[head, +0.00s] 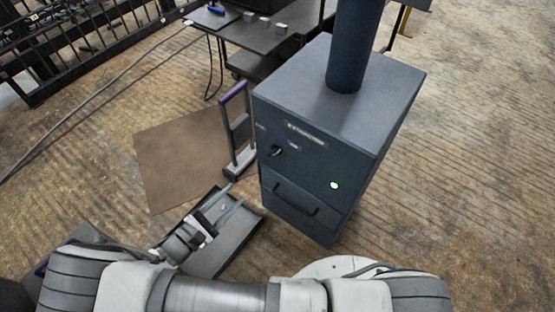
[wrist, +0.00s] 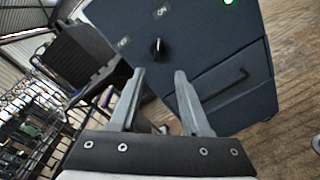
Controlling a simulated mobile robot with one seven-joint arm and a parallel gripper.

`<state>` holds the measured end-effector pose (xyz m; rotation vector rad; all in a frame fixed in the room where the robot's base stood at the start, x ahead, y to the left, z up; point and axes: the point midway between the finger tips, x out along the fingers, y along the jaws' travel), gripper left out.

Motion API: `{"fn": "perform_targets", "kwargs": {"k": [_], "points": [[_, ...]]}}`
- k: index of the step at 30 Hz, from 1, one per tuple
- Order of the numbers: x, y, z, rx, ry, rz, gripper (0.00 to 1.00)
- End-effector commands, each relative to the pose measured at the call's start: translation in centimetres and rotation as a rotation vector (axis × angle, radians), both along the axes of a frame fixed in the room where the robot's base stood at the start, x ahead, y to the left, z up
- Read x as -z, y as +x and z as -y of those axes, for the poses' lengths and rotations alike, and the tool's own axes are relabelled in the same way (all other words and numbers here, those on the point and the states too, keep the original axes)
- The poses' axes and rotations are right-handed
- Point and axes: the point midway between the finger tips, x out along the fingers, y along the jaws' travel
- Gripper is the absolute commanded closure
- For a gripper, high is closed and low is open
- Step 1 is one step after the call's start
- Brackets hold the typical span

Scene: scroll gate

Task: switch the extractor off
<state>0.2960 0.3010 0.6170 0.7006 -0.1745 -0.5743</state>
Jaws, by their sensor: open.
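The extractor (head: 330,120) is a dark blue cabinet with a round duct on top. Its front has a black knob (head: 275,151), a lit green lamp (head: 334,185) and a lower drawer handle (head: 297,203). In the wrist view the knob (wrist: 158,48) stands between an OFF label (wrist: 124,42) at its left and an ON label (wrist: 161,12) above it. It looks roughly upright there; I cannot tell surely which label it is set to. My gripper (wrist: 160,76) is open and empty, its fingertips just below the knob in the wrist view, apart from it. The head view shows my gripper (head: 225,196) left of the cabinet front.
A purple-topped grey upright frame (head: 236,130) stands close to the cabinet's left side. A brown mat (head: 180,155) lies on the floor. A dark table (head: 245,32) with small blocks stands behind, and a black railing (head: 75,45) runs along the back left.

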Motion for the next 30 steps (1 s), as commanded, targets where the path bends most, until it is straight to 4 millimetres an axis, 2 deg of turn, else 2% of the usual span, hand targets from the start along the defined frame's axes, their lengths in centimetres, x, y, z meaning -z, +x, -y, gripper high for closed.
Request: {"fn": "perform_targets", "kwargs": {"k": [1, 5, 10, 24, 30], "points": [[0.8, -0.2, -0.3, -0.026, -0.015, 0.012, 0.53], [1.3, -0.4, -0.6, -0.056, -0.03, 0.026, 0.53], [1.3, 1.0, 0.3, -0.055, -0.033, 0.027, 0.53], [1.5, 9.6, 5.4, -0.052, -0.032, 0.024, 0.53], [1.4, 12.7, 7.2, -0.054, -0.031, 0.025, 0.53]]}}
